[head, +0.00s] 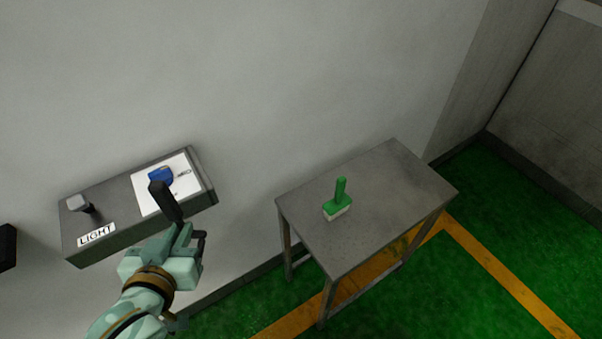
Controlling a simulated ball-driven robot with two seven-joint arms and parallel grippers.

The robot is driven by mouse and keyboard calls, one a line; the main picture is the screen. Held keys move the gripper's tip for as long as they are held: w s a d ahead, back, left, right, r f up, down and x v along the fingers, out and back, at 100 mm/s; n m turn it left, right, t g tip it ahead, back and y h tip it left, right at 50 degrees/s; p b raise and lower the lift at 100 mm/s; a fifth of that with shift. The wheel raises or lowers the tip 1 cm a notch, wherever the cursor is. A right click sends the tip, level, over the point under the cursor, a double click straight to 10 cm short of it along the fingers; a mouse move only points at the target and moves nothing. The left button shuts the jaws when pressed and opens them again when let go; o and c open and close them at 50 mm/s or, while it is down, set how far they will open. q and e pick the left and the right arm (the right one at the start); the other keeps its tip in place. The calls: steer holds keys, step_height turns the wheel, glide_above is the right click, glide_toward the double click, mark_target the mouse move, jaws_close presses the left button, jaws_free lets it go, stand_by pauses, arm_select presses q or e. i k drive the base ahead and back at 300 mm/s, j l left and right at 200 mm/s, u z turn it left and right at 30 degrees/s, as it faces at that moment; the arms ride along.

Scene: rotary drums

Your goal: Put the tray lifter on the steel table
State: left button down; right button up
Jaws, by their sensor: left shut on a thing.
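My left gripper (188,238) is at the lower left, in front of the wall box and left of the table. It is shut on a dark, long thing (165,200), which looks like the tray lifter; it juts up and left from the fingers. The gripper hides much of it. The steel table (390,200) stands to the right against the wall, with a grey top. The gripper and the dark thing are apart from the table. My right gripper is not in view.
A green brush (340,205) with pale bristles stands on the left-middle of the tabletop; the rest is bare. A grey wall box (112,205) bears a LIGHT label, a knob, and a white sheet with a blue item (160,175). Green floor with yellow lines lies below.

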mark_target(396, 179)
steer(key=i+l, duration=0.1)
steer(key=l, duration=0.45)
steer(key=i+l, duration=0.1)
steer(key=l, duration=1.05)
steer(key=i+l, duration=0.15)
steer(key=l, duration=0.4)
steer(key=i+l, duration=0.1)
steer(key=l, duration=0.5)
steer(key=i+l, duration=0.1)
steer(key=l, duration=0.45)
